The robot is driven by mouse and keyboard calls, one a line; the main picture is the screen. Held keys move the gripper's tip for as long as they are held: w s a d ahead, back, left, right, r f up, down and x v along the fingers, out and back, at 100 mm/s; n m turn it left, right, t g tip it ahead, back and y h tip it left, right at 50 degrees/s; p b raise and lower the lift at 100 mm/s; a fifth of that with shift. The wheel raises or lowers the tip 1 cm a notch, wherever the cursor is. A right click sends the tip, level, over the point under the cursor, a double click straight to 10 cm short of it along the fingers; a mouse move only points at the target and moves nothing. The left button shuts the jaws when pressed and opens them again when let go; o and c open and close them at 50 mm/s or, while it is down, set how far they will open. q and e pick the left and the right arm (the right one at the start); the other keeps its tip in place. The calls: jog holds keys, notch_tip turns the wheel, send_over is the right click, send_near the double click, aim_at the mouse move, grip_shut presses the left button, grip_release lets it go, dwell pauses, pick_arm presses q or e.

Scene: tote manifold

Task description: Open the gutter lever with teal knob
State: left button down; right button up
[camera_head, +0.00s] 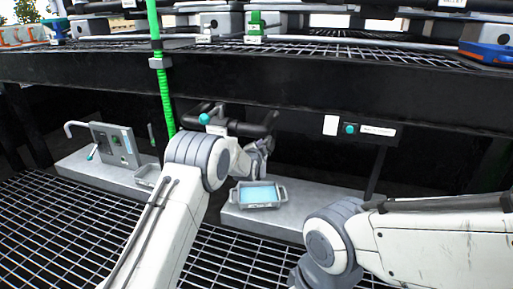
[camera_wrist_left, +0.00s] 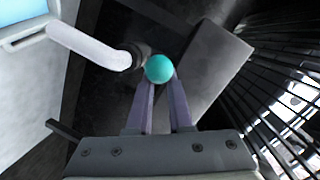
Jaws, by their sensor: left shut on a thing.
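In the left wrist view a round teal knob (camera_wrist_left: 160,68) sits between the two fingertips of my left gripper (camera_wrist_left: 160,88), which is shut on it. A white bent bar (camera_wrist_left: 90,46) with a dark end reaches the knob from the left. In the head view my left gripper (camera_head: 264,146) is beneath the black beam, behind the grey tray; the held knob cannot be made out there. Another teal knob (camera_head: 204,118) shows by the black pipes, and one more teal knob (camera_head: 349,129) is at the labelled plate. My right gripper is out of view.
A grey tray (camera_head: 238,196) with a blue inside stands on a pale plinth (camera_head: 300,205). A grey panel (camera_head: 115,145) with a bent spout stands at left. The black beam (camera_head: 300,75) spans above. A green hose (camera_head: 166,100) hangs down near my left arm.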

pick_arm(q)
jog(key=n+y+p, duration=0.1)
jog(key=p, duration=0.1)
jog(key=f+n+y+p, duration=0.1)
jog(key=y, duration=0.1)
jog(key=shift+s+d+f+p, duration=0.1)
jog(key=shift+s+f+p, duration=0.05)
jog(key=shift+s+p, duration=0.25)
dwell(0.9)
jog(key=c, duration=0.8)
grip_release()
jog(key=shift+c, duration=0.2)
jog(key=s+a+r+p, duration=0.1)
jog(key=s+p, duration=0.2)
jog(key=s, duration=0.2)
jog(key=s+a+r+p, duration=0.1)
jog(key=s+r+p, duration=0.1)
jog(key=s+p, duration=0.2)
jog(key=shift+s+a, duration=0.3)
jog(key=shift+s, duration=0.85)
